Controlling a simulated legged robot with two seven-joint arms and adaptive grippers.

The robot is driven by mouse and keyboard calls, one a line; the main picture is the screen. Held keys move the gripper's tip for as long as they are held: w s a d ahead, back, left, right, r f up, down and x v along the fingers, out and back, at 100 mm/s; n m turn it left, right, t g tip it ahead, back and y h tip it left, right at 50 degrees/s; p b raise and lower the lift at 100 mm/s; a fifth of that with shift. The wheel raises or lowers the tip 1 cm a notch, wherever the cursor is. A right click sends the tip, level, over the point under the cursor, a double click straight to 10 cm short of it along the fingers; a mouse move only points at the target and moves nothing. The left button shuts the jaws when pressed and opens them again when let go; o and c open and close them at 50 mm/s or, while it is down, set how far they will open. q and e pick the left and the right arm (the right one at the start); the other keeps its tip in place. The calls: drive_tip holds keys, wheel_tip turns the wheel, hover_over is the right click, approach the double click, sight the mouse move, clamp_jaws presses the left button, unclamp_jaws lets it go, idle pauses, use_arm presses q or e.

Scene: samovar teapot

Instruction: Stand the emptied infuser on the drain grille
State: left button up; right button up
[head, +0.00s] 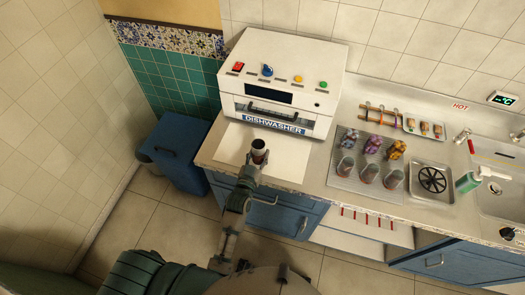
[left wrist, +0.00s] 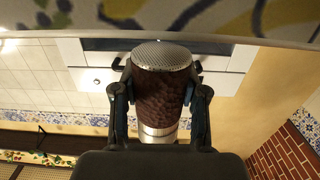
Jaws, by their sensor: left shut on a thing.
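My left gripper (head: 257,158) is shut on the infuser (head: 259,145) and holds it in front of the dishwasher, over the front part of the counter. In the left wrist view the infuser (left wrist: 160,100) sits between the two fingers of the left gripper (left wrist: 160,108). It has a dark brown, rough-looking side, a perforated silver end and a silver band at the other end. I cannot tell whether anything is inside it. My right gripper is not in view.
The white dishwasher (head: 281,82) stands behind my left gripper. Between it and the grille are a tray (head: 340,183) with several glasses and coloured pieces, and a rack (head: 390,116) behind. A green bottle (head: 468,183) and the sink (head: 500,190) are right of the grille.

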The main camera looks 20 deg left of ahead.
use_arm(q)
drive_tip(key=w+f, duration=0.2)
drive_tip(key=w, duration=0.1)
drive_tip(key=shift+w+f+b, duration=0.25)
drive_tip(key=shift+f+b, duration=0.05)
drive_tip(key=shift+f, duration=0.05)
drive_tip(key=shift+s+r, duration=0.1)
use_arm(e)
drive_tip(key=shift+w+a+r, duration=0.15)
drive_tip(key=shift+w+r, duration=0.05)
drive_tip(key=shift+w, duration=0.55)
use_arm(q)
drive_tip(key=o, duration=1.2)
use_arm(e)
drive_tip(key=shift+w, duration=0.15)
use_arm(q)
drive_tip(key=shift+o, duration=0.2)
